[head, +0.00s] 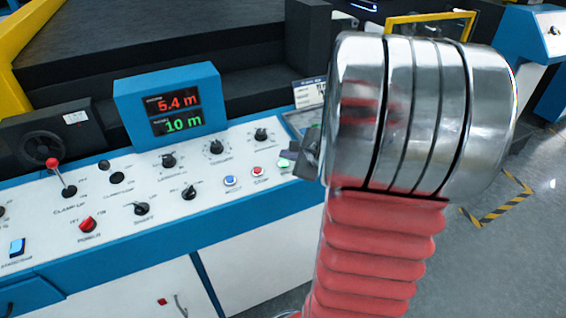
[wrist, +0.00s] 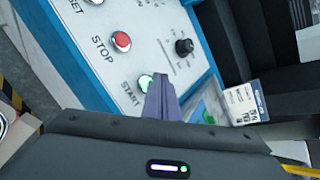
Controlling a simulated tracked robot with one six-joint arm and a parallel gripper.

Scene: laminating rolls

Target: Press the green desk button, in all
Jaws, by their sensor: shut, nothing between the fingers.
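The green desk button (wrist: 145,82), labelled START, is on the white control desk (wrist: 150,40) in the wrist view. My gripper (wrist: 160,88) is shut and empty, with its fingertips right at the button and covering part of it. I cannot tell whether they touch it or whether it is pressed in. In the head view a sliver of the green button (head: 283,163) shows beside my gripper (head: 292,162), at the right end of the button row. My silver and red arm hides the desk behind it.
The red STOP button (wrist: 121,41) is close to the green one; a blue button (head: 230,181) is further left. Several black knobs, a red-knobbed lever (head: 53,164) and a display (head: 170,106) reading 5.4 m and 10 m are on the desk. A label card (wrist: 243,103) stands near my gripper.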

